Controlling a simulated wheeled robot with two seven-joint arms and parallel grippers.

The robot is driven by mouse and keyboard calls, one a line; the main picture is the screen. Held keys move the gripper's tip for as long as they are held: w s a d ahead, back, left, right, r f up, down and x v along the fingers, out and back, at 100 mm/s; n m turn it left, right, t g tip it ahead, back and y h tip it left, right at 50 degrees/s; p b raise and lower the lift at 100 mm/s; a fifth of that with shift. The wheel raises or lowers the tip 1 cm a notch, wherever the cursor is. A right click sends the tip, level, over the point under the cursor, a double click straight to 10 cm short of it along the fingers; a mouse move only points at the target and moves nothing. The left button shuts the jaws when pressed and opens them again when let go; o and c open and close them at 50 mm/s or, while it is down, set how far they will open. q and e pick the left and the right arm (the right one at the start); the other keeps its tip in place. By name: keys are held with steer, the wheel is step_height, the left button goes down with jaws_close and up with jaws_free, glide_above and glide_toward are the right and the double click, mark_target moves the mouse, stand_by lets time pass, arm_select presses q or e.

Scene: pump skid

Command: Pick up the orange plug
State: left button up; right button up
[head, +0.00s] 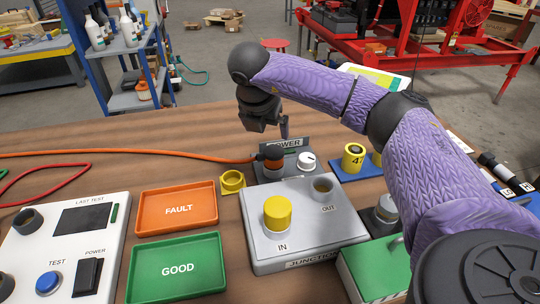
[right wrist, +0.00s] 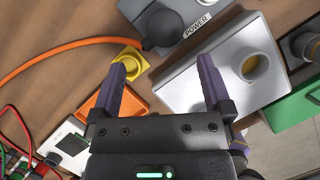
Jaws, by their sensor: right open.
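The orange plug (head: 272,163) sits upright on the grey POWER box (head: 300,172); its orange cable runs off to the left. In the right wrist view its dark round top (right wrist: 162,30) shows beyond the fingertips, near the upper edge. My right gripper (head: 284,132) is open and empty, above and slightly behind the plug in the head view, and apart from it. In the right wrist view its two purple fingers (right wrist: 163,70) are spread wide, with tabletop and the white junction box between them. My left gripper is not in view.
A yellow ring-shaped holder (head: 232,181) stands left of the POWER box. The white junction box (head: 262,247) with a yellow-capped IN port lies in front. Orange FAULT (head: 149,222) and green GOOD (head: 152,294) trays are at left. A white knob (head: 306,161) sits beside the plug.

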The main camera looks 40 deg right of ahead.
mark_target(274, 150)
steer(key=b+x, duration=0.1)
steer(key=x, duration=0.2)
steer(key=b+x, duration=0.1)
steer(key=x, duration=0.2)
steer(key=b+x, duration=0.2)
steer(key=x, duration=0.1)
steer(key=shift+s+f, duration=0.35)
steer(key=shift+w+d+f, duration=0.1)
steer(key=shift+d+f, duration=0.05)
steer(key=shift+f, duration=0.1)
steer(key=shift+r, duration=0.1)
steer(key=shift+c, duration=0.5)
steer(key=c, duration=1.2)
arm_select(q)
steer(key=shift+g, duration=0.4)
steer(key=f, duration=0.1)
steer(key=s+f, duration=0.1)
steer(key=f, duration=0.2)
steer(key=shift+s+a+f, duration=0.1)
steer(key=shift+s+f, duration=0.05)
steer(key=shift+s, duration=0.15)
arm_select(e)
jaws_close()
